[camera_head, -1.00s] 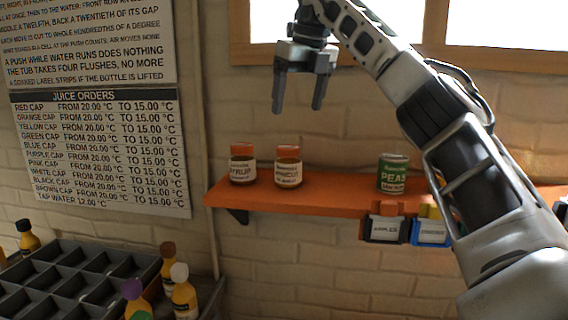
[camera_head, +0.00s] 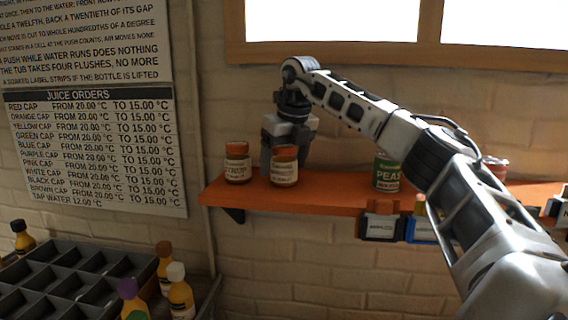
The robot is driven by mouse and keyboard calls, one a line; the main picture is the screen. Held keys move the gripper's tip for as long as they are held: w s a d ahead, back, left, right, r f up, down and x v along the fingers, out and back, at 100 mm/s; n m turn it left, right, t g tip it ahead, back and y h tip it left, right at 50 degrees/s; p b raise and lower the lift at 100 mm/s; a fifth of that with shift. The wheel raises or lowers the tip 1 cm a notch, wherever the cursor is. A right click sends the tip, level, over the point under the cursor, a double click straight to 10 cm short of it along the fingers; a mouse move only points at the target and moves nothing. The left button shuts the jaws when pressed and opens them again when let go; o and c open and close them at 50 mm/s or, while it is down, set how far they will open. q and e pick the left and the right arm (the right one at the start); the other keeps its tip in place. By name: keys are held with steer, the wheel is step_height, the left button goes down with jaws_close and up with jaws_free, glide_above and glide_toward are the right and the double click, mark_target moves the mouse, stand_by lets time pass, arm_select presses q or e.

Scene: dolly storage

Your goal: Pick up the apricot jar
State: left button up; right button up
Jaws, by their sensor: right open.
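My right gripper (camera_head: 285,158) is open and points down at the jar. One finger shows just left of the jar and the other just right of it. The jar hides part of the fingers, and I cannot tell whether they touch it. My left gripper is not in view.
A similar syrup jar (camera_head: 237,168) stands close on the left of the gripper. A green peas can (camera_head: 386,175) stands farther right, partly behind my arm. Bins (camera_head: 382,226) hang on the shelf front. A grey divided crate (camera_head: 62,262) and capped bottles are at lower left.

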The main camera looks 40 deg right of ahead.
steer(key=shift+f, duration=0.15)
steer(key=c, duration=1.3)
